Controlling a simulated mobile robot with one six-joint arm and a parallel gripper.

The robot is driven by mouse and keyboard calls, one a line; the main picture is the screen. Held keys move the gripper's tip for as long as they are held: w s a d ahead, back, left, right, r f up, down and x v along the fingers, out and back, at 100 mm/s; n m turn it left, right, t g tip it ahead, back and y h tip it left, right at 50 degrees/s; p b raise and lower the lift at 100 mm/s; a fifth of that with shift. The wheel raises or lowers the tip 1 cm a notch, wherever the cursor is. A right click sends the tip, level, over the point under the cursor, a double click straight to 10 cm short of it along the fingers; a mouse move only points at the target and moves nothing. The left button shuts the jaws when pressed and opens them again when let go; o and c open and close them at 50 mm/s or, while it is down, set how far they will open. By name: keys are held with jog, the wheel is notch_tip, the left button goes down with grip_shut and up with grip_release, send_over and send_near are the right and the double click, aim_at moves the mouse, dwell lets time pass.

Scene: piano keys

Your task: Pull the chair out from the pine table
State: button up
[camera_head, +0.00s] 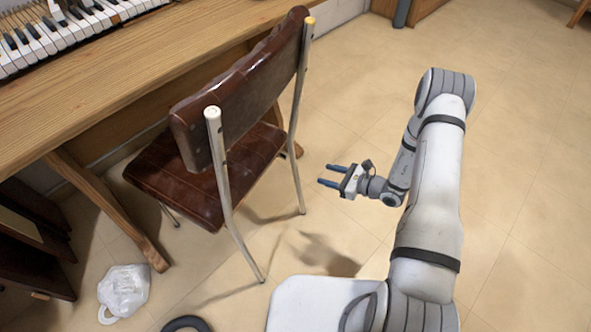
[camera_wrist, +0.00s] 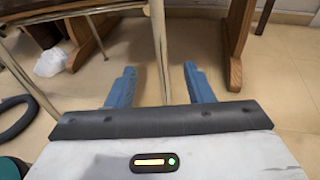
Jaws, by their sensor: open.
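The chair (camera_head: 205,185) has a dark brown padded seat and backrest on pale metal tube legs. It stands upright with its front side facing the pine table (camera_head: 120,85), its seat partly at or under the table's edge. My gripper (camera_head: 328,175) is open and empty, to the right of the chair's right rear leg (camera_head: 298,180), with a small gap showing. In the wrist view, my gripper's blue fingers (camera_wrist: 158,86) stand apart, and a pale chair leg (camera_wrist: 159,45) lines up between them. I cannot tell its exact depth there.
Piano keys (camera_head: 45,40) lie on the table. A slanted wooden table leg (camera_head: 110,212) is left of the chair. A white plastic bag (camera_head: 125,290) and a dark ring (camera_head: 187,324) lie on the floor. The tiled floor (camera_head: 520,150) at right is clear.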

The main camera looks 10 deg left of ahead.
jog(key=b+x, duration=0.3)
jog(key=x, duration=0.9)
jog(key=shift+a+f, duration=0.2)
jog(key=shift+a, duration=0.05)
jog(key=shift+w+a+b, duration=0.15)
jog(key=shift+a+b, duration=0.15)
jog(key=shift+a, duration=0.15)
grip_shut()
jog(key=shift+d, duration=0.1)
jog(key=p, duration=0.1)
send_near(295, 167)
jog(key=s+d+f, duration=0.3)
jog(key=s+d, duration=0.2)
jog(key=d, duration=0.4)
jog(key=shift+s+d, duration=0.2)
jog(key=shift+s, duration=0.1)
dwell(1.5)
